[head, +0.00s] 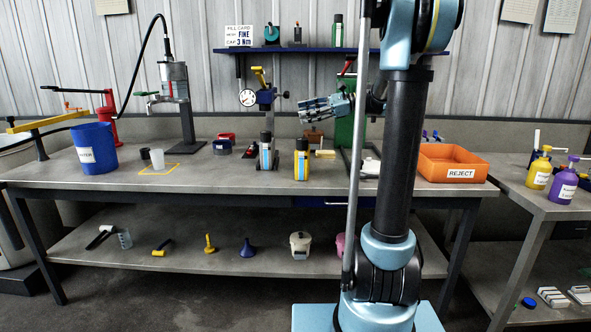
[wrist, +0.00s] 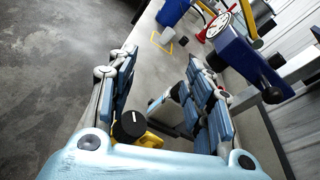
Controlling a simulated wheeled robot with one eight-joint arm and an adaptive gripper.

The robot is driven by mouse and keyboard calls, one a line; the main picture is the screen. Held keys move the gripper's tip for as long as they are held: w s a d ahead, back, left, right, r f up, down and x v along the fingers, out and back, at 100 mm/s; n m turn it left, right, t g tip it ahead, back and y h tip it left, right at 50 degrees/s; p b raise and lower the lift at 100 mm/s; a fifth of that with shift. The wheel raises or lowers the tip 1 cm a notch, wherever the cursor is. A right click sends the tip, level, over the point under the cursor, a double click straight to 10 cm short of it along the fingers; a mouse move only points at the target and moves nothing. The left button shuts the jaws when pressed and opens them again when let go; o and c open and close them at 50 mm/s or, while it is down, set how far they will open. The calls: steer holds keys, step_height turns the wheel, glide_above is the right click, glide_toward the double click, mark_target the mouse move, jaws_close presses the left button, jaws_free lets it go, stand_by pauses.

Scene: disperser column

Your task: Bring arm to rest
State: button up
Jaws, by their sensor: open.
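My gripper (head: 325,107) is raised well above the workbench, pointing left, at the end of my bent arm, which stands right of centre in the head view. Its fingers are spread apart in the wrist view (wrist: 160,62), with nothing held between them. A yellow bottle with a black cap (head: 301,165) stands upright on the bench below the gripper. In the wrist view a black cap and some yellow (wrist: 130,126) show beyond the finger bases, partly covered by them.
A blue clamp stand with a dial gauge (head: 265,97) is close left of my gripper. A green press (head: 345,125) stands behind it, partly hidden by my arm. An orange REJECT bin (head: 452,163) is right of my arm. A blue bucket (head: 94,148) stands at left.

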steer(key=s+d+f+n+h, duration=0.3)
steer(key=s+f+n+h, duration=0.2)
steer(key=s+f, duration=0.7)
steer(key=s+d+f+n+h, duration=0.5)
steer(key=s+f, duration=0.5)
steer(key=s, duration=0.5)
steer(key=s+d+f+n+t+h, duration=0.1)
steer(key=s+d+f+n+h, duration=0.3)
steer(key=f, duration=0.4)
steer(key=s+d+h, duration=0.1)
steer(key=s+d, duration=0.1)
steer(key=shift+s+d+f, duration=0.2)
steer(key=shift+s+f, duration=0.05)
steer(key=shift+s, duration=0.15)
steer(key=shift+s+d+f+n, duration=0.15)
steer(key=shift+d+f+n, duration=0.05)
steer(key=shift+f+n, duration=0.1)
steer(key=shift+c, duration=1.6)
steer(key=shift+a, duration=0.5)
